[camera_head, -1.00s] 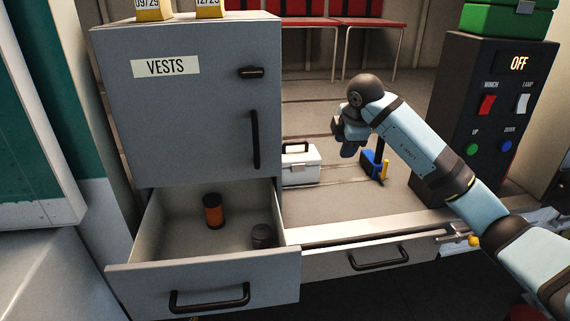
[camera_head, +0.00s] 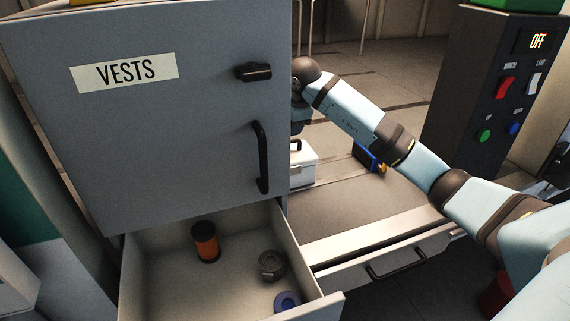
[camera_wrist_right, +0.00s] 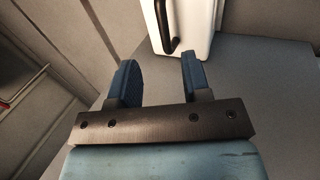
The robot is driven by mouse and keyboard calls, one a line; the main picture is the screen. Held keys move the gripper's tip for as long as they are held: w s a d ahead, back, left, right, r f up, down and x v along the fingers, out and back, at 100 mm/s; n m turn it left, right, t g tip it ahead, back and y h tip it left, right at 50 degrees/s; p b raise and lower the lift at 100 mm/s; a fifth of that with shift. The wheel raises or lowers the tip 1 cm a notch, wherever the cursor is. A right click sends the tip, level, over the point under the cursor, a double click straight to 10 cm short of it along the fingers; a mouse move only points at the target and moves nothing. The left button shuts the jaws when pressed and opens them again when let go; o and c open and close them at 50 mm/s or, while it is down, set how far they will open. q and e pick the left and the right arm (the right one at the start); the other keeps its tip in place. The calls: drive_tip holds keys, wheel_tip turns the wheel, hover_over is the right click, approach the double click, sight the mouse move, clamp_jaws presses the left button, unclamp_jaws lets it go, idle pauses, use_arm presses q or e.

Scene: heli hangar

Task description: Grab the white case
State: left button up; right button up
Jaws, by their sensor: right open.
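The white case (camera_head: 303,168) with a dark handle stands on the counter behind the vests cabinet, whose edge hides its left part in the head view. In the right wrist view the white case (camera_wrist_right: 202,24) shows at the top, its black handle a little beyond the fingers. My right gripper (camera_wrist_right: 160,78) is open with nothing between its blue fingers, short of the case. In the head view it hangs above the case, partly hidden by the cabinet. My left gripper is not in view.
The grey VESTS cabinet (camera_head: 185,130) stands close left of my right arm. Below it an open drawer (camera_head: 160,285) holds an orange-black cylinder (camera_head: 205,242) and two small round items. A blue object (camera_head: 366,158) lies right of the case. A dark switch panel (camera_head: 480,110) stands at right.

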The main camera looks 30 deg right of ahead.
drive_tip(key=x, duration=0.2)
drive_tip(key=shift+w+f, duration=0.15)
drive_tip(key=shift+f, duration=0.25)
drive_tip(key=shift+w+d+f, duration=0.1)
drive_tip(key=shift+w+f, duration=0.1)
drive_tip(key=shift+f, duration=0.3)
drive_tip(key=p+x, duration=0.1)
drive_tip(key=x, duration=0.3)
drive_tip(key=shift+s+f+p, duration=0.1)
drive_tip(key=shift+f+p, duration=0.1)
drive_tip(key=shift+p, duration=0.15)
drive_tip(key=shift+f, duration=0.35)
clamp_jaws()
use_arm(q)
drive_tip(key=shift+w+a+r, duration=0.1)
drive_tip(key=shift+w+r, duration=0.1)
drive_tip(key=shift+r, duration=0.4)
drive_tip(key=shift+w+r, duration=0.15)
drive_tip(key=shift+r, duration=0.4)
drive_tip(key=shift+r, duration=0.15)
use_arm(e)
drive_tip(key=shift+r, duration=0.1)
